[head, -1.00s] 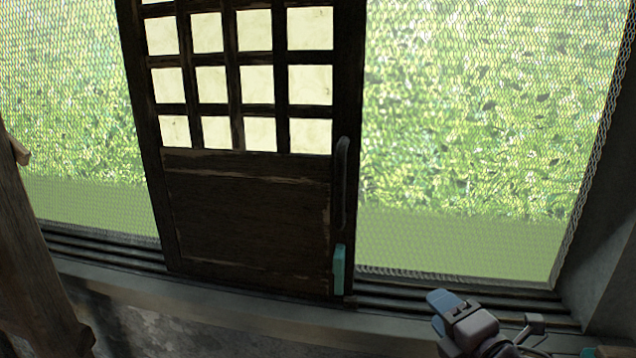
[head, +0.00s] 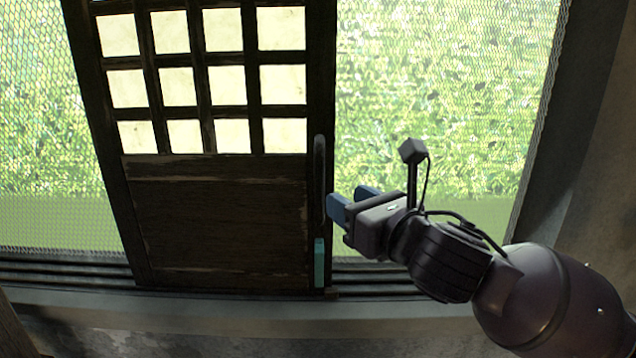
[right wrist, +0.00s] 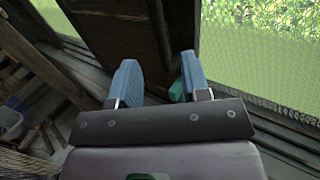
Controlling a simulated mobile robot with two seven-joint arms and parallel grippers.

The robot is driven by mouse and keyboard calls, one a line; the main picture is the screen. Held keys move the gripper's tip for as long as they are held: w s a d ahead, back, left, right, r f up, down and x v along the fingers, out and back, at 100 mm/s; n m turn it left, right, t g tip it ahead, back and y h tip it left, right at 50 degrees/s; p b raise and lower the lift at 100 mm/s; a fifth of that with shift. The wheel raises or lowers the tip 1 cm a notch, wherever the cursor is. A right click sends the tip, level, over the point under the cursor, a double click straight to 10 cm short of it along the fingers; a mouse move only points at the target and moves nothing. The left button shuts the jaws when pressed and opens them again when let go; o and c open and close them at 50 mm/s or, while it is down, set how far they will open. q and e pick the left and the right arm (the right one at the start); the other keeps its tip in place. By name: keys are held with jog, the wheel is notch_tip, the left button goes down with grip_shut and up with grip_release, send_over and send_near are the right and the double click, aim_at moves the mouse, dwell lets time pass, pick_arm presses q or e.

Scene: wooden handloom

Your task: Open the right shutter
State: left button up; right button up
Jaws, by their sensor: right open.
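The right shutter (head: 215,215) is a dark wooden sliding panel with pale panes above and a solid board below. It stands in the middle of the head view, with mesh window on both sides. A dark vertical handle (head: 319,165) is on its right edge, with a teal block (head: 320,262) below it. My right gripper (head: 352,201) is open and empty just right of the handle, fingers pointing left toward it. In the right wrist view, its blue fingers (right wrist: 157,82) are spread in front of the shutter edge (right wrist: 178,30). Contact with the handle cannot be told. My left gripper is not in view.
The sill with its grooved tracks (head: 60,272) runs below the shutter. A dark post (head: 570,130) stands at the right. Mesh screen (head: 430,90) fills the opening between shutter and post. Wooden furniture (right wrist: 40,125) shows at the lower left of the wrist view.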

aim_at(322, 186)
jog(key=x, duration=0.8)
jog(key=shift+w+a+p, duration=0.15)
jog(key=shift+a+p, duration=0.05)
jog(key=shift+p, duration=0.15)
grip_shut()
